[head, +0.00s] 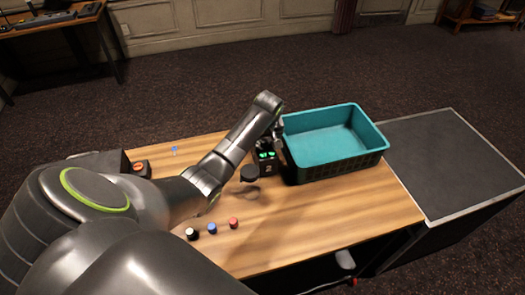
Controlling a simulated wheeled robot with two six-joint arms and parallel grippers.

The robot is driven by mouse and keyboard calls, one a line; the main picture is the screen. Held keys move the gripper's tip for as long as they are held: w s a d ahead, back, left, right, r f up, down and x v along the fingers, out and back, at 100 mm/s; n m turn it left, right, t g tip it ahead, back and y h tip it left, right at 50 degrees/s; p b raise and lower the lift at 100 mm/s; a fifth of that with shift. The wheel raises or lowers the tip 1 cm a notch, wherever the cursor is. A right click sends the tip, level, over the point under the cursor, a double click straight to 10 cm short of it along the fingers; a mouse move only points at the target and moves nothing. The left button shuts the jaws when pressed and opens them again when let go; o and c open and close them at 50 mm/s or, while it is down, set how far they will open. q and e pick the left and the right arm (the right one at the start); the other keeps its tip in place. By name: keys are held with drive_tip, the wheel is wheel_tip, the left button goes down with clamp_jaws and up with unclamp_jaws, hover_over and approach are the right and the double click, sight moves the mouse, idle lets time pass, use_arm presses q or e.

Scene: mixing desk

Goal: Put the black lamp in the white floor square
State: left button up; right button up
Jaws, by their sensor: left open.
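My left arm reaches across the wooden desk from the left. Its gripper (277,130) is at the far side, beside the near left corner of the teal basket; it is open, and its fingers are small and partly hidden by the wrist. A black round disc (250,173), which may be the black lamp's head, is just below and left of the gripper. A thin dark curve or shadow lies under it. I cannot make out the rest of the lamp. No white floor square shows clearly. My right gripper is not in view.
The teal basket (336,172) fills the desk's far right. Black, blue and red knobs (233,223) sit at the near edge. A dark pale-edged platform (450,160) adjoins on the right. Open carpet lies beyond.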

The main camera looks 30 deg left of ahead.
use_arm(q)
drive_tip(key=shift+x, duration=1.8)
drive_tip(key=shift+w+d, duration=0.1)
drive_tip(key=shift+c, duration=0.5)
drive_tip(key=c, duration=1.7)
drive_tip(key=shift+w+r, duration=0.1)
drive_tip(key=shift+r, duration=0.05)
clamp_jaws()
